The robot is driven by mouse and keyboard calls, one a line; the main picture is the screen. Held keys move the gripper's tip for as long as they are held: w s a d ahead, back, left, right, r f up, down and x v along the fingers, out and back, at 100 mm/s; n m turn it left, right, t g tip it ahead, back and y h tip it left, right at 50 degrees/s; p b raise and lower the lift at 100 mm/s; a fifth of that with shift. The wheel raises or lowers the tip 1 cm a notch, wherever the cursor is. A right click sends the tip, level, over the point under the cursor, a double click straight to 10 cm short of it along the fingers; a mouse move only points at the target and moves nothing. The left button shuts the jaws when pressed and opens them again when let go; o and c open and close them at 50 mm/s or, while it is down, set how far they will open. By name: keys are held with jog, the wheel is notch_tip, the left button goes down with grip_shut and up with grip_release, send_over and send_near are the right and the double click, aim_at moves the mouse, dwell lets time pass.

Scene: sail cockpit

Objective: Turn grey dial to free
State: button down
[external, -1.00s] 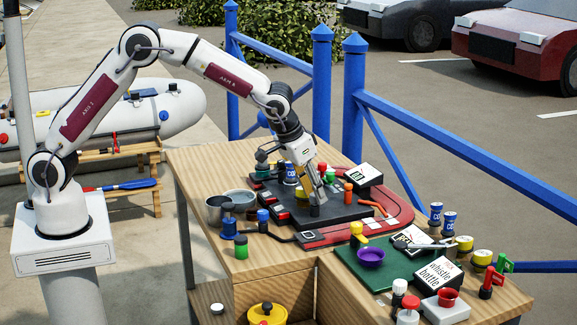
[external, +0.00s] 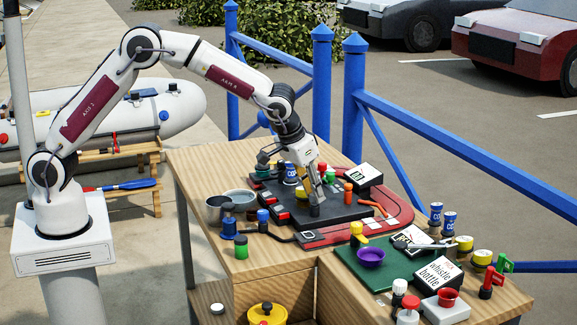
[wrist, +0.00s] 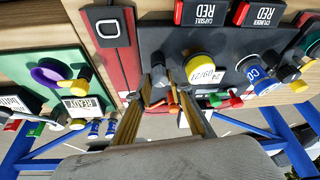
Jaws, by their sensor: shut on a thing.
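The grey dial (external: 315,210) is a small dark upright knob near the front edge of the dark panel (external: 345,213). My gripper (external: 315,198) points down at it and is shut on it. In the wrist view the dial (wrist: 158,74) sits between the two fingertips (wrist: 159,88), which partly cover it. Any mark on the dial and any word "free" are hidden or too small to read, so its setting cannot be told.

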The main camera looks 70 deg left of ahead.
dwell(0.3)
jog(key=c, duration=1.8)
grip_release()
jog(key=shift+r, duration=0.1)
jog(key=shift+v, duration=5.9)
jog(key=shift+d, duration=0.1)
